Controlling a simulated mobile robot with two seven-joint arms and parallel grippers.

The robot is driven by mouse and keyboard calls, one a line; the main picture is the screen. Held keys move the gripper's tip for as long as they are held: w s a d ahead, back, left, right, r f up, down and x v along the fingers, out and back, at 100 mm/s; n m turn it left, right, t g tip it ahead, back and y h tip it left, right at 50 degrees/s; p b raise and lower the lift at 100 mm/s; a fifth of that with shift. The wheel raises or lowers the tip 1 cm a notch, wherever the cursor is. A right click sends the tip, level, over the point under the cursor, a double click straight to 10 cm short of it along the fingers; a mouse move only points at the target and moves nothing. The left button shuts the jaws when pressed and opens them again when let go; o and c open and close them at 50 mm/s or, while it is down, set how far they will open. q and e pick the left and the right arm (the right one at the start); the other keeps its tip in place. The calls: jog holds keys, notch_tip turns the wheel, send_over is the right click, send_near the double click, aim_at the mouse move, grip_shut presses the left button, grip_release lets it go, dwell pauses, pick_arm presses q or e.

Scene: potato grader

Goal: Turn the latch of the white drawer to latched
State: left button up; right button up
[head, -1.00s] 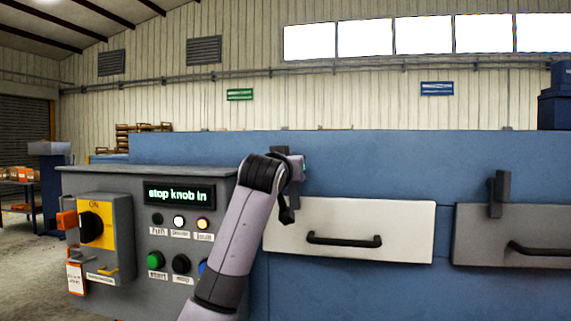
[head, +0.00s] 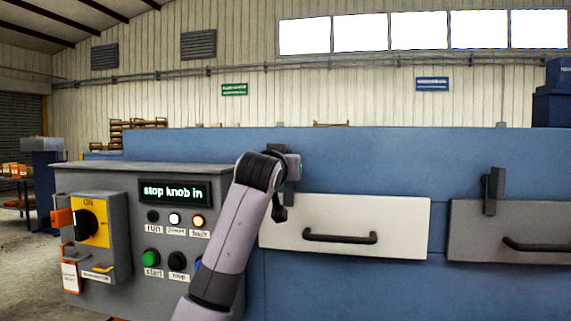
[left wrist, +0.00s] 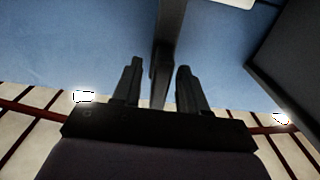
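The white drawer (head: 390,222) is set in the blue machine front, with a black handle (head: 340,237). Its dark latch (head: 289,196) is at the drawer's upper left edge, partly hidden behind my left arm. The visible part looks about upright. My left gripper (left wrist: 157,85) is at this latch, mostly hidden in the head view by its own wrist. In the left wrist view its two fingers are apart, with the dark latch bar (left wrist: 168,40) between them. Gaps show beside the bar; contact cannot be told. My right gripper is out of view.
A grey drawer (head: 520,238) with an upright dark latch (head: 494,190) is to the right. The grey control cabinet (head: 105,180) stands left of my arm, with buttons, a yellow rotary switch (head: 90,222) and a display (head: 175,191) reading "stop knob in".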

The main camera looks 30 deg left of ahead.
pick_arm(q)
jog(key=b+v, duration=0.2)
jog(key=v, duration=0.5)
dwell(0.3)
dwell(0.4)
